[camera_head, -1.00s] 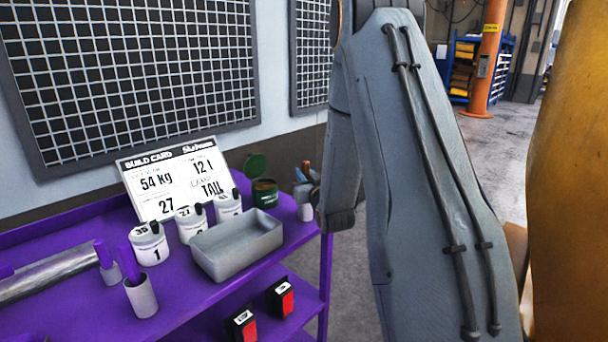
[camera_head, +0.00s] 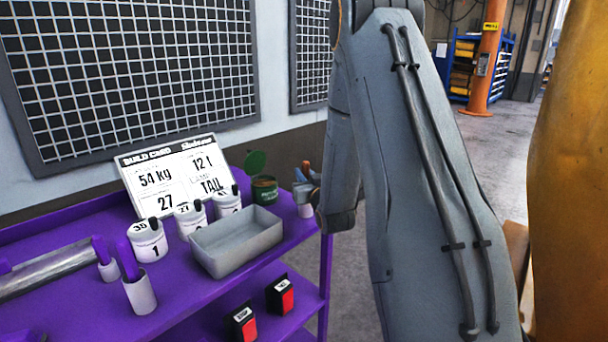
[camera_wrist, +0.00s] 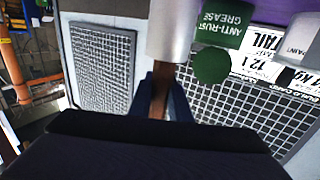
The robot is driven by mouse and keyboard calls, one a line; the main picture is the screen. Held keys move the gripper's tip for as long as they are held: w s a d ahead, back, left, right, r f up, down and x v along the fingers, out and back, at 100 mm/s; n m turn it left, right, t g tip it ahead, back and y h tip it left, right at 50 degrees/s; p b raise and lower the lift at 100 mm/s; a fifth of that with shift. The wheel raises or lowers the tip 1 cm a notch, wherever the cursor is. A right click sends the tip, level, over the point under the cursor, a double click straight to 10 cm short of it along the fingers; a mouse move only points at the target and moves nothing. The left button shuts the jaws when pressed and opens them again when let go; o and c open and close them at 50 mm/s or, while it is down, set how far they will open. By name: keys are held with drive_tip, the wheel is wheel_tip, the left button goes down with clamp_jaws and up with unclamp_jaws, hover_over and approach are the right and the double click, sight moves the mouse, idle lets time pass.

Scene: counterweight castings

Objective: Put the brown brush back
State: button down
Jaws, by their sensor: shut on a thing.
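My gripper (camera_wrist: 163,92) is shut on the brown brush (camera_wrist: 161,80) in the wrist view, with its dark fingers around the brown handle. The handle runs from the fingers to the rim of a pale grey cup (camera_wrist: 176,32). The brush's far end is hidden at the cup, so I cannot tell how deep it sits. In the head view the cup (camera_head: 305,211) stands at the right back corner of the purple trolley. My gripper there is small and partly hidden by my arm, just above the cup.
A green anti-rust grease tin (camera_head: 265,191) with a raised lid (camera_head: 255,162) stands close left of the cup. White pots (camera_head: 148,241), a grey tray (camera_head: 236,243) and a build card (camera_head: 175,178) are on the purple trolley (camera_head: 200,295). A wire grid panel (camera_head: 130,75) is behind.

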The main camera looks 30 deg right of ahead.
drive_tip(key=shift+f, duration=0.35)
drive_tip(key=c, duration=1.6)
unclamp_jaws()
drive_tip(key=shift+o, duration=0.2)
drive_tip(key=s+a+b, duration=0.1)
drive_tip(key=s+b, duration=0.1)
drive_tip(key=s, duration=0.5)
drive_tip(key=shift+s+a, duration=0.2)
drive_tip(key=shift+s, duration=0.2)
